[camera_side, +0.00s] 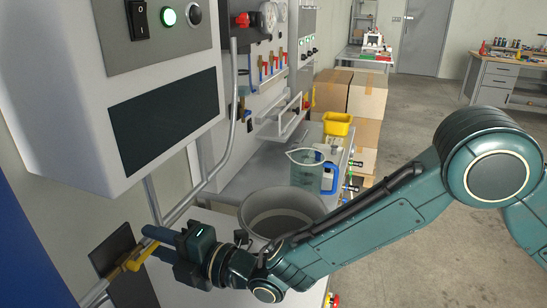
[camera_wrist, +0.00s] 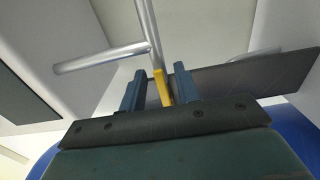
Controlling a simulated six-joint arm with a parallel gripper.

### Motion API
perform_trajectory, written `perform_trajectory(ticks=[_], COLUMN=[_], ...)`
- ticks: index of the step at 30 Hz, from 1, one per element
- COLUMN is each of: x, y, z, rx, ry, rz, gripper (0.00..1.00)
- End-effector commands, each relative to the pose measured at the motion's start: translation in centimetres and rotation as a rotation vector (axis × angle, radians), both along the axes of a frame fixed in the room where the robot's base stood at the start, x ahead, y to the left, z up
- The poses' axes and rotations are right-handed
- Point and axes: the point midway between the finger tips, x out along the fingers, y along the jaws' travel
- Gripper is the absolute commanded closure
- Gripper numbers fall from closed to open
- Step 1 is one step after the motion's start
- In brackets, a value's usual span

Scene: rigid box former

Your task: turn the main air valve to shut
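The main air valve shows as a yellow lever (camera_side: 138,257) on the grey pipe at lower left in the side view. In the wrist view the yellow lever (camera_wrist: 162,88) stands between my two blue-grey fingers. My gripper (camera_side: 155,242) is at the lever, pointing left toward the wall. In the wrist view my gripper (camera_wrist: 160,88) is open, one finger on each side of the lever. A gap shows between the left finger and the lever; the right finger is closer, and I cannot tell if it touches.
A dark plate (camera_side: 112,250) is behind the lever. A grey pipe (camera_side: 179,208) rises to the right beneath the control box (camera_side: 75,105). A grey round pot (camera_side: 283,203) and a clear jug (camera_side: 306,170) stand right of my gripper. Open floor lies farther right.

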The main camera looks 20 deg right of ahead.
Motion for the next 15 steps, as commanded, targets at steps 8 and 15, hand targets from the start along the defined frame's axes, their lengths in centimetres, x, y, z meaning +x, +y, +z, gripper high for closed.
perform_trajectory(ticks=[8,15], x=[1.4,1.8], y=[1.4,1.8], z=[-0.1,0.0], rx=[-0.001,0.000], ry=[0.001,0.000], rz=[0.000,0.000], gripper=[0.68,0.68])
